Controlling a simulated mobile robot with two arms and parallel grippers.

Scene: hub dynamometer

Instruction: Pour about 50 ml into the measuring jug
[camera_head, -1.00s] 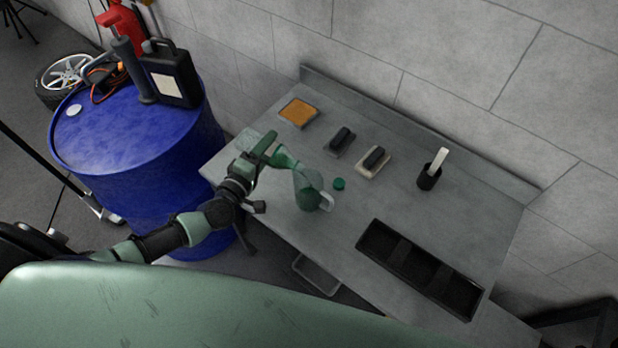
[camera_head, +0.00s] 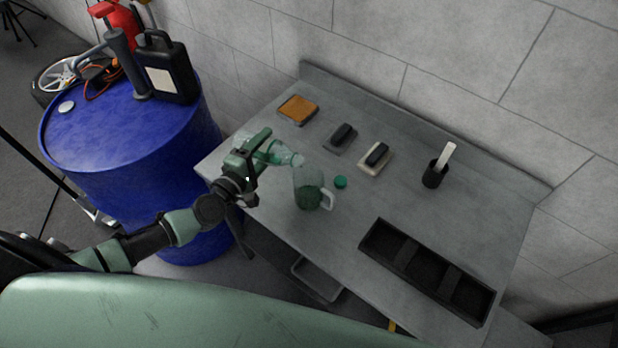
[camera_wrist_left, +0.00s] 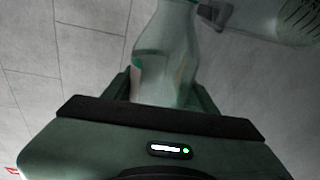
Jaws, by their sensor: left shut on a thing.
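My left gripper (camera_head: 252,158) is shut on a clear green-tinted bottle (camera_head: 282,154). The bottle lies tilted close to level, its neck pointing right, at the rim of the measuring jug. In the left wrist view the bottle (camera_wrist_left: 165,60) sits between the fingers. The measuring jug (camera_head: 309,188) is clear with a pale handle on its right and stands upright on the bench, with dark green liquid low inside. The jug also shows in the left wrist view (camera_wrist_left: 285,20) at the top right. I cannot read its level. A green cap (camera_head: 340,182) lies right of the jug. My right gripper is not in view.
The grey bench (camera_head: 300,247) holds an orange sponge-like pad (camera_head: 298,109), two dark-handled blocks (camera_head: 341,136) (camera_head: 375,157), a black cup (camera_head: 434,174) with a white stick, and a black divided tray (camera_head: 425,268). A blue drum (camera_head: 130,140) stands left, carrying a black canister (camera_head: 168,72).

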